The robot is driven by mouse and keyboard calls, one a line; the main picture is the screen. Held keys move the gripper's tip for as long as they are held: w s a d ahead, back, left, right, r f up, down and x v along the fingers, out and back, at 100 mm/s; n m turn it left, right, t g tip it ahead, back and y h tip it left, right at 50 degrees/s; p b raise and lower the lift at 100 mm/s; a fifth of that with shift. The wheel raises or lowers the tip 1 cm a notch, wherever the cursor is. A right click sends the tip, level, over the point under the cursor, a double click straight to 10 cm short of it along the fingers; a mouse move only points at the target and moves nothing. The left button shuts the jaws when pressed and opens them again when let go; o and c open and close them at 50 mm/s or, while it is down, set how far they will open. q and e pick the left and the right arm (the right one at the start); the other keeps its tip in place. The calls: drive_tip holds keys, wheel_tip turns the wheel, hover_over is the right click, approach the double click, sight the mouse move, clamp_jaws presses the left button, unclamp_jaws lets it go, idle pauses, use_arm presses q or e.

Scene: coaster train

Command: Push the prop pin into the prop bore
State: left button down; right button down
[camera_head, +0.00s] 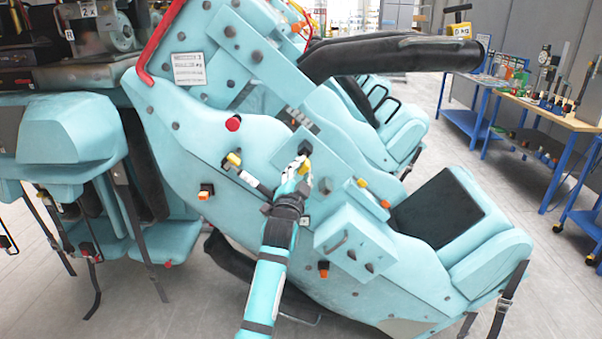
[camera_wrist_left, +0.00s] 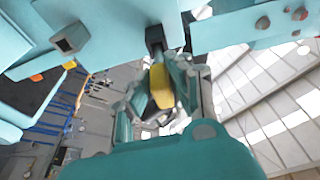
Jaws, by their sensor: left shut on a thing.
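My left gripper (camera_head: 299,169) is at the side of the teal coaster car (camera_head: 270,140). It is shut on the yellow grip of the prop pin (camera_head: 305,167). In the left wrist view the yellow grip (camera_wrist_left: 160,86) sits between the fingers of my left gripper (camera_wrist_left: 162,92). A dark part (camera_wrist_left: 154,38) lies straight ahead of the grip, against the teal structure. The prop bore's opening is not clearly visible, and I cannot tell how far the pin is in. My right gripper is not in view.
A red knob (camera_head: 233,124), a yellow-tipped lever (camera_head: 234,159) and a teal box with a handle (camera_head: 350,240) stick out from the car's side near my arm. A black seat (camera_head: 436,207) is at right. Workbenches (camera_head: 540,115) stand farther right, with open floor between.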

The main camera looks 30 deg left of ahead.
use_arm(q)
drive_tip(key=shift+a+f+b+x, duration=0.15)
drive_tip(key=shift+b+x, duration=0.1)
drive_tip(key=shift+x, duration=0.55)
drive_tip(key=shift+a+f+b+x, duration=0.1)
drive_tip(key=shift+f+b+x, duration=0.1)
drive_tip(key=shift+x, duration=0.6)
drive_tip(key=shift+a+f+b+x, duration=0.15)
drive_tip(key=shift+b+x, duration=0.1)
drive_tip(key=shift+x, duration=0.55)
drive_tip(key=c, duration=1.1)
unclamp_jaws()
drive_tip(key=shift+s+r, duration=0.1)
drive_tip(key=shift+r, duration=0.05)
drive_tip(key=shift+c, duration=0.2)
drive_tip(key=v, duration=1.2)
